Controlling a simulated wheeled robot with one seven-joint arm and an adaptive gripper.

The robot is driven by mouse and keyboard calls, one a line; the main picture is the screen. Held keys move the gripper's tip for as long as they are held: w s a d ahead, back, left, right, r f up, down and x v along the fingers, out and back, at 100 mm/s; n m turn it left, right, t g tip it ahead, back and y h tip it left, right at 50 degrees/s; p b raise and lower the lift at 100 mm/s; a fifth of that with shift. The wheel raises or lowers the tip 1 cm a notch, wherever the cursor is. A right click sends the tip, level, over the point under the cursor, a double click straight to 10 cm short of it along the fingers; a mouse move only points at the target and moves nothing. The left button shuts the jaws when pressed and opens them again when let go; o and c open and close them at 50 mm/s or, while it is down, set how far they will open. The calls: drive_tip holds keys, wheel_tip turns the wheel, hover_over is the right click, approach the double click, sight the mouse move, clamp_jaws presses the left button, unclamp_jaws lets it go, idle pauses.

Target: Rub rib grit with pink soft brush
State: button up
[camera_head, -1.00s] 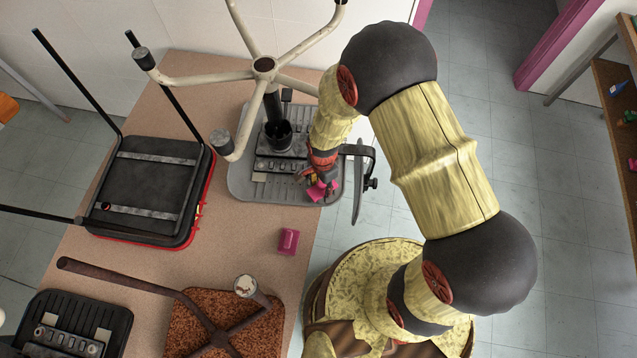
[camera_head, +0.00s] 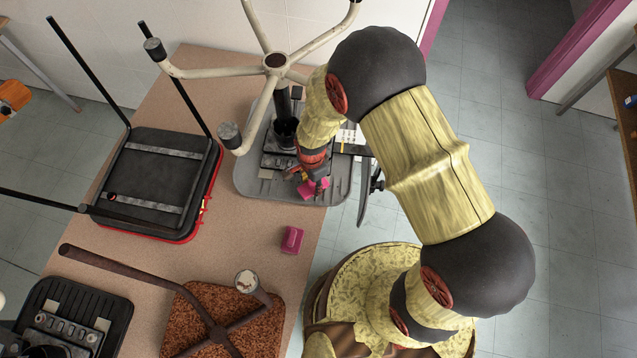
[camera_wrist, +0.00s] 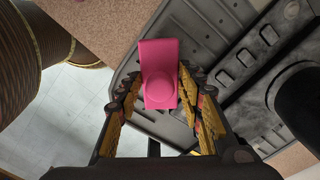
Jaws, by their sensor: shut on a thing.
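My gripper (camera_head: 314,180) is shut on a pink brush (camera_head: 312,188), low over the front right part of an upturned grey chair seat (camera_head: 250,185). In the wrist view the brush (camera_wrist: 160,60) sits between the fingertips (camera_wrist: 158,85), with a round knob facing the camera. Ribs (camera_wrist: 165,122) of the seat run beneath it. The brush's underside is hidden, so I cannot tell if it touches the ribs. I cannot make out grit on them.
A second pink block (camera_head: 291,239) lies on the table (camera_head: 240,235). A white five-armed chair base (camera_head: 275,64) stands above the seat. An upturned black chair (camera_head: 150,180) is at left. A rusty brown seat (camera_head: 250,325) and another black seat (camera_head: 110,295) are in front.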

drive_tip(key=shift+w+a+b, duration=0.1)
drive_tip(key=shift+w+a, duration=0.1)
drive_tip(key=shift+a, duration=0.65)
drive_tip(key=shift+w+a+b, duration=0.15)
drive_tip(key=shift+a, duration=0.75)
drive_tip(key=shift+w+a+b, duration=0.1)
drive_tip(key=shift+w+a, duration=0.1)
drive_tip(key=shift+a, duration=0.65)
drive_tip(key=shift+w+a+b, duration=0.2)
drive_tip(key=shift+a, duration=0.6)
drive_tip(key=shift+w+a+b, duration=0.15)
drive_tip(key=shift+a+b, duration=0.05)
drive_tip(key=shift+a, duration=0.6)
drive_tip(key=shift+s+d+p, duration=0.25)
drive_tip(key=shift+s+d, duration=0.1)
drive_tip(key=shift+d, duration=1.35)
drive_tip(key=shift+s+d+p, duration=0.2)
drive_tip(key=shift+s+d, duration=0.2)
drive_tip(key=shift+d, duration=1.3)
drive_tip(key=shift+s+d+p, duration=0.25)
drive_tip(key=shift+s+d, duration=0.1)
drive_tip(key=shift+d, duration=1.35)
drive_tip(key=shift+s+d+f, duration=0.1)
drive_tip(key=shift+s+d, duration=0.1)
drive_tip(key=shift+d, duration=0.65)
drive_tip(key=shift+s+d+f, duration=0.1)
drive_tip(key=shift+s+d, duration=0.1)
drive_tip(key=shift+d, duration=0.6)
drive_tip(key=shift+r, duration=0.15)
